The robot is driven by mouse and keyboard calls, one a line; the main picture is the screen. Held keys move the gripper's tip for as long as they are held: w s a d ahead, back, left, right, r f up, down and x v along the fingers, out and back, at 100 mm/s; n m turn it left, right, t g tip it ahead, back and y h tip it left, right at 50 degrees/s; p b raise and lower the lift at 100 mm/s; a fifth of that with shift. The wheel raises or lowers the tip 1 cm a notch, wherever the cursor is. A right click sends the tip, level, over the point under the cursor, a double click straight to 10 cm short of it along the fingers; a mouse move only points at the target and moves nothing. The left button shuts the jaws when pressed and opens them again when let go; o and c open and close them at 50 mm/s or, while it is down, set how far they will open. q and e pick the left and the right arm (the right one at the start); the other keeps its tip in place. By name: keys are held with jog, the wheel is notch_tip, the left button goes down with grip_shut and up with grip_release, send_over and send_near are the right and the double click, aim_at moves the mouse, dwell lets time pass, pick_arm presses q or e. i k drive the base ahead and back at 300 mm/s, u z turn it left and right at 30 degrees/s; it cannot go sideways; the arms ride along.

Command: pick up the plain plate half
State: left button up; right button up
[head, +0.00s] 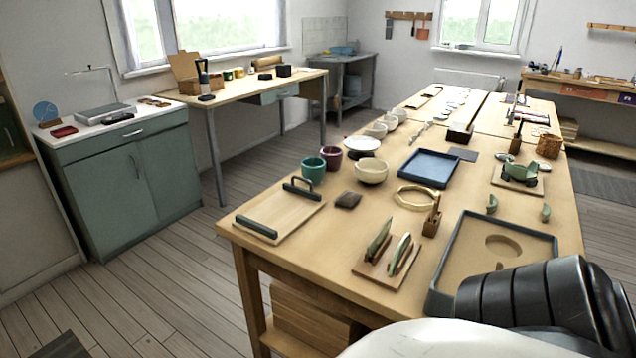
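Two plate halves stand on edge in a small wooden rack near the front edge of the long table. The left one (379,241) is brownish green. The right one (400,252) is pale green with a lighter face. I cannot tell for sure which of them is the plain one. The wooden rack (368,269) lies flat under them. Neither gripper is in view. A black ribbed part at the lower right and a white part at the bottom are mine, and both are apart from the rack in the picture.
A dark-rimmed tray (463,222) lies right of the rack, partly hidden by my arm. A wooden board with dark handles (278,213) lies left. A gold ring (416,196), a cream bowl (371,171) and a blue tray (429,166) stand behind. Bare tabletop (325,240) lies left of the rack.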

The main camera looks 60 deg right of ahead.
aim_at(372, 244)
jog(key=i, duration=2)
jog(key=z, duration=3.95)
